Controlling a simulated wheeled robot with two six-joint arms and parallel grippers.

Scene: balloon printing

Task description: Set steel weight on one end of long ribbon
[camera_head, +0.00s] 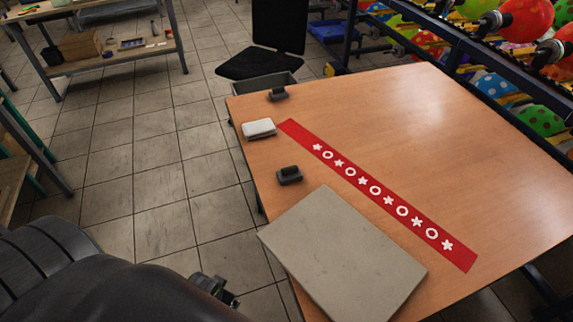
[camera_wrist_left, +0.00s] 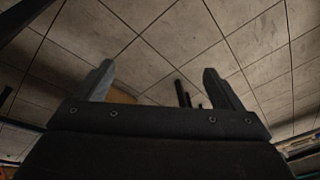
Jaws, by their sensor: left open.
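A long red ribbon (camera_head: 375,190) with white stars and rings lies flat and slanting across the wooden table (camera_head: 450,120). One dark steel weight (camera_head: 290,175) sits on the table left of the ribbon, apart from it. A second dark weight (camera_head: 278,94) sits near the table's far left edge, also off the ribbon. My left gripper (camera_wrist_left: 158,80) is open and empty above the tiled floor in the left wrist view. In the head view, part of my left arm shows at the bottom left, off the table. My right gripper is not in view.
A white block (camera_head: 259,128) lies beside the ribbon's far end. A grey flat board (camera_head: 345,255) covers the table's near left corner. A rack of coloured balloons (camera_head: 525,20) stands behind the table at right. A black chair (camera_head: 270,50) stands beyond the far edge. The table's right side is clear.

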